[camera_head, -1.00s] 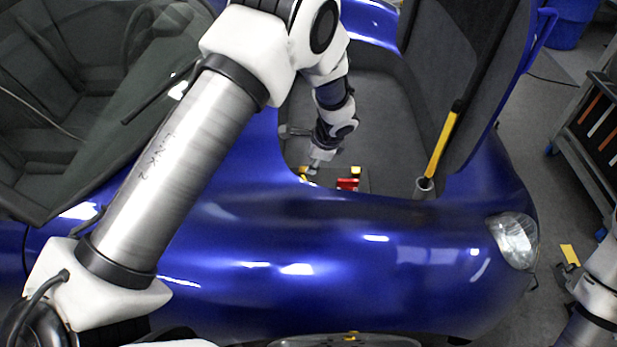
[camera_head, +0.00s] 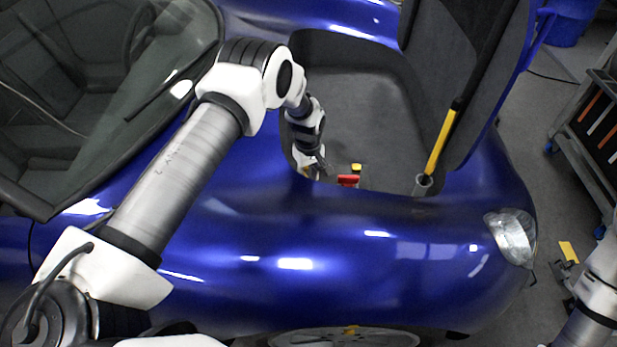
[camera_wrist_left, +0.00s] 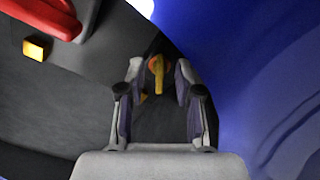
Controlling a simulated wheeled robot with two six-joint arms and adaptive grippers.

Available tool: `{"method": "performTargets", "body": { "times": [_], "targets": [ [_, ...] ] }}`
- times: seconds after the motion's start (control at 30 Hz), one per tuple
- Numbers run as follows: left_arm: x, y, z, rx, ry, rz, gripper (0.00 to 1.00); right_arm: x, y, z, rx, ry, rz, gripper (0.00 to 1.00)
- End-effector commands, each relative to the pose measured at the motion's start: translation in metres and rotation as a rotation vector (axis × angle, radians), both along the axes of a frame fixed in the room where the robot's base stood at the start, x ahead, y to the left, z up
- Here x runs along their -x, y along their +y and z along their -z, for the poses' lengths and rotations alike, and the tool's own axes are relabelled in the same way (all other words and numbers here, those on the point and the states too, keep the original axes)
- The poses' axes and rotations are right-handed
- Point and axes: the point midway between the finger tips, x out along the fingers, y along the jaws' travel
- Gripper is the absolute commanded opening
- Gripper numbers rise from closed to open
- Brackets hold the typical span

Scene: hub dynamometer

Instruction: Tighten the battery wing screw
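The wing screw (camera_wrist_left: 157,72), with an orange head and a yellow wing, shows in the left wrist view just beyond and between my left fingertips. My left gripper (camera_wrist_left: 158,80) is open, with one finger on each side of the wing; I cannot tell whether either finger touches it. In the head view my left gripper (camera_head: 314,170) reaches down into the car's open front compartment, at its near left corner. The screw cannot be made out there.
A red part (camera_head: 348,180) and a small yellow block (camera_head: 356,168) sit right of the left gripper. A yellow-handled bar (camera_head: 441,142) stands in a grey holder. The blue body (camera_head: 330,225) bounds the compartment closely. A tool cart (camera_head: 592,125) stands at right.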

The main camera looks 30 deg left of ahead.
Motion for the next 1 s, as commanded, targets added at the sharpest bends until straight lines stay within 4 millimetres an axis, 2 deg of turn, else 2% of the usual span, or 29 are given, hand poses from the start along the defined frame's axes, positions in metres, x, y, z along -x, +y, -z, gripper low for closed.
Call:
{"method": "performTargets", "body": {
  "times": [0.1,0.3,0.33,0.4,0.43,0.77,1.0],
  "targets": [
    [-0.0004,-0.0001,0.0083,0.0,-0.001,0.002,0.34,0.0,0.0,0.0005,0.0,0.0,0.0,0.51],
    [-0.0003,-0.0002,0.0088,0.0,-0.001,0.002,0.34,0.0,0.0,0.0004,0.0,0.0,0.0,0.51],
    [-0.0002,-0.0003,0.0088,0.0,-0.001,0.002,0.27,0.0,0.0,0.0004,0.0,0.0,0.0,0.51],
    [-0.0002,-0.0003,0.0087,0.0,-0.001,0.002,0.03,0.0,0.0,0.0004,0.0,0.0,0.0,0.51],
    [-0.0002,-0.0003,0.0087,-0.001,-0.001,0.003,0.0,0.0,0.0,0.0004,0.0,0.0,0.0,0.51],
    [0.0,-0.0002,0.0089,-0.001,-0.001,0.013,0.0,-0.0001,0.0,0.0009,0.0,0.0,0.0,0.51],
    [0.001,0.0004,0.0094,-0.001,-0.001,0.091,0.0,-0.0001,0.0,0.0035,0.0,0.0,0.0,0.51]
  ]
}}
